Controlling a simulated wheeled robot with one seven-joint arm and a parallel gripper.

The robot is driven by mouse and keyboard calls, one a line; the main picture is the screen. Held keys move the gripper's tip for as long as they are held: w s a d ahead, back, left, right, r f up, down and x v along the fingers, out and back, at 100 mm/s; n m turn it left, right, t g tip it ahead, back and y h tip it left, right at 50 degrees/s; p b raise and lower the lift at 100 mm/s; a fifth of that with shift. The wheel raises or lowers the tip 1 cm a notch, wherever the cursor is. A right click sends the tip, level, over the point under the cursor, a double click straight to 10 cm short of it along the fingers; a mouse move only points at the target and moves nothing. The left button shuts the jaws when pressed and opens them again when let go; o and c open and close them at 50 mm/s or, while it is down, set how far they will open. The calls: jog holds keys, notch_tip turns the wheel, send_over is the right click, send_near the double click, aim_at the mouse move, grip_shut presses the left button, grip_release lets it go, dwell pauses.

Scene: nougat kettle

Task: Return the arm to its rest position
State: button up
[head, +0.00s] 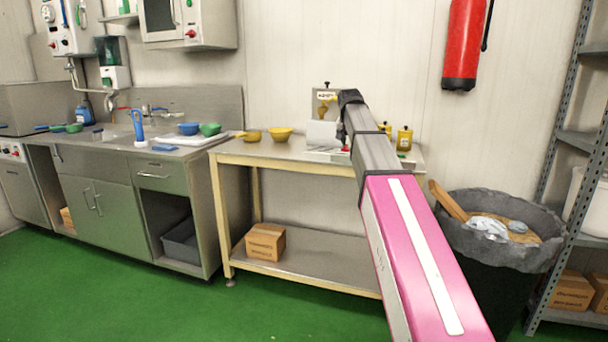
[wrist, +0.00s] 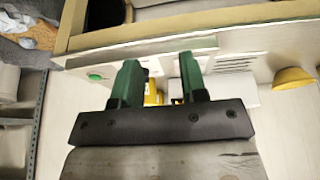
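My arm (head: 405,240), with a pink and grey link, reaches forward from the bottom of the head view over the right part of the steel-topped table (head: 270,148). My gripper (wrist: 159,64) shows in the wrist view with its two green fingers spread apart. I see nothing held between them. A yellow thing and a white panel show beyond the fingers. In the head view the gripper is mostly hidden behind the arm's far end.
A full dark bin (head: 500,265) is close to the right of my arm, with a metal rack (head: 562,140) beyond. A sink counter (head: 110,145) is at left. Green floor is clear in front.

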jog(key=s+f+n+g, duration=0.1)
jog(key=s+f, duration=0.3)
jog(key=f, duration=0.5)
jog(key=s+f, duration=0.4)
jog(key=f, duration=0.4)
jog(key=s+f+n+g, duration=0.1)
jog(key=s+f, duration=0.3)
jog(key=f, duration=0.5)
jog(key=s+d+f+n+g+y, duration=0.1)
jog(key=s+f+g, duration=0.1)
jog(key=s+f, duration=1.8)
jog(key=shift+s+d+f+n, duration=0.15)
jog(key=shift+s+f+n, duration=0.05)
jog(key=shift+s+n, duration=0.1)
